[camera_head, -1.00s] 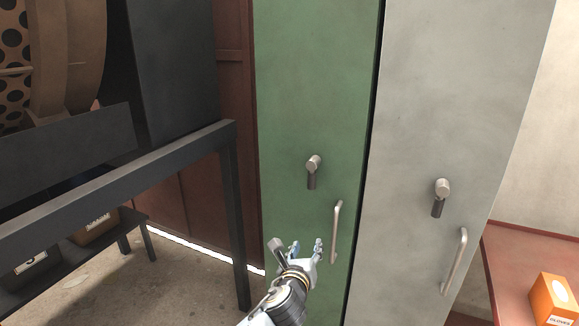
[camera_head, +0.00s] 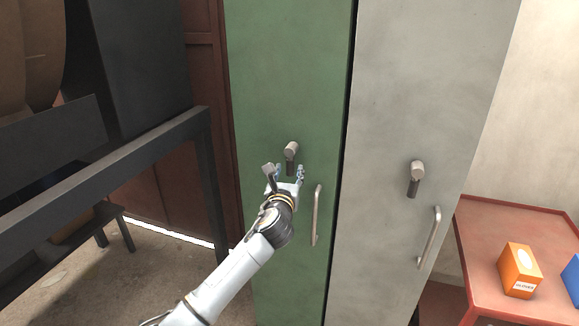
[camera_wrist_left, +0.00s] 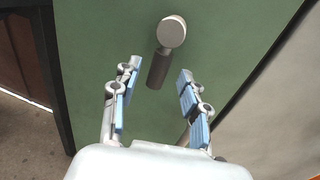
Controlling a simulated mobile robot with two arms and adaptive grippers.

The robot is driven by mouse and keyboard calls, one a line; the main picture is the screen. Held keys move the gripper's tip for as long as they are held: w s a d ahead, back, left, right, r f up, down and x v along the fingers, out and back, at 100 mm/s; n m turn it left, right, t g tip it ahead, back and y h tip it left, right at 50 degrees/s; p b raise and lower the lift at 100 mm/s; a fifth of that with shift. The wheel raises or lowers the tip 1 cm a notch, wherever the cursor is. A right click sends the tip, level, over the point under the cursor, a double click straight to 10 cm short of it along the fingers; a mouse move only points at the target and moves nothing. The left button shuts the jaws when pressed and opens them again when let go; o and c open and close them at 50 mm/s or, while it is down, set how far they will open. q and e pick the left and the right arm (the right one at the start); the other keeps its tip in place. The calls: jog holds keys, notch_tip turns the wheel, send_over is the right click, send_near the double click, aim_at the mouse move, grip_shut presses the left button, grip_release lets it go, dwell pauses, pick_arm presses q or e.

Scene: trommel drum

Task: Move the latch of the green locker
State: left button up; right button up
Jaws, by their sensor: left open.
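The green locker (camera_head: 285,80) stands upright in the middle of the head view, its door shut. Its latch (camera_head: 291,150) is a round pale metal knob with a dark lever hanging down. My left gripper (camera_head: 284,171) is open just below the knob, with the lever's lower end between or behind the fingertips in that view. In the left wrist view the latch (camera_wrist_left: 158,69) is ahead of the open fingers (camera_wrist_left: 155,85), its lever tip pointing down toward the gap between the blue pads. I cannot tell whether they touch. My right gripper is out of view.
A vertical handle (camera_head: 317,215) is on the green door, right of my gripper. A grey locker (camera_head: 415,100) with its own latch (camera_head: 416,170) and handle (camera_head: 429,238) adjoins it. A dark frame (camera_head: 110,175) stands left. A red table (camera_head: 480,235) with an orange box (camera_head: 519,270) is right.

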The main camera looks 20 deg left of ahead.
pick_arm(q)
jog(key=shift+w+a, duration=0.15)
jog(key=shift+w, duration=0.55)
jog(key=shift+w+a, duration=0.1)
jog(key=shift+w, duration=0.55)
grip_shut()
